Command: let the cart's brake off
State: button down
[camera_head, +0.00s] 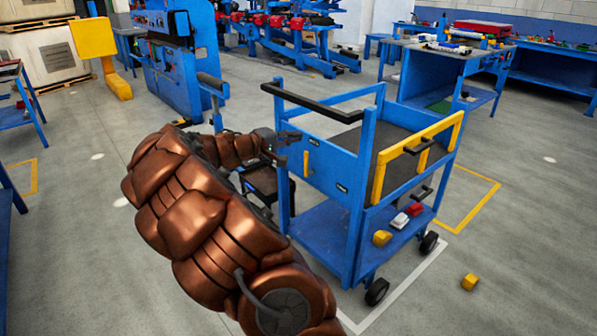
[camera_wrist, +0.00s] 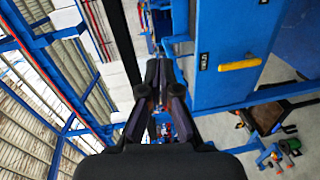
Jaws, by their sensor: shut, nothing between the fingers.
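The blue cart (camera_head: 343,163) stands on the floor at centre right in the head view, with a black push handle along its top left. A small yellow lever (camera_head: 306,163) is on its near left end panel. It also shows in the wrist view as a yellow bar (camera_wrist: 239,64) on the blue panel (camera_wrist: 222,30), beside a small dark label. I cannot tell its brake setting. My gripper (camera_head: 297,137) is shut and empty, close to the cart's left end, near the lever. In the wrist view my fingertips (camera_wrist: 160,66) are together, left of the lever and apart from it.
Red, white and yellow blocks lie on the cart's lower shelf (camera_head: 325,229); a yellow block (camera_head: 469,282) lies on the floor. A dark-topped stool (camera_head: 262,181) stands behind my arm. Blue workbenches (camera_head: 440,65) are at the back right. Floor at the left front is clear.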

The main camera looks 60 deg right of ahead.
jog(key=w+d+f+n+t+h+b, duration=0.1)
jog(key=w+d+f+n+t+b, duration=0.1)
jog(key=w+f, duration=0.4)
jog(key=w+d+f+n+t+h+b, duration=0.1)
jog(key=w+d+f+n+t+b, duration=0.1)
jog(key=f, duration=1)
jog(key=w+d+t+b, duration=0.1)
jog(key=w+d+b, duration=0.1)
jog(key=w+d, duration=0.1)
jog(key=shift+w+d+n, duration=0.25)
jog(key=shift+w+n, duration=0.15)
jog(key=shift+w, duration=0.4)
jog(key=shift+d+f, duration=0.1)
jog(key=shift+d, duration=0.05)
jog(key=s+d+b, duration=0.1)
jog(key=s+d, duration=0.2)
jog(key=d, duration=0.5)
jog(key=shift+s+d, duration=0.15)
jog(key=shift+d, duration=0.2)
jog(key=shift+a+f+b, duration=0.1)
jog(key=shift+f+b, duration=0.05)
jog(key=shift+b, duration=0.65)
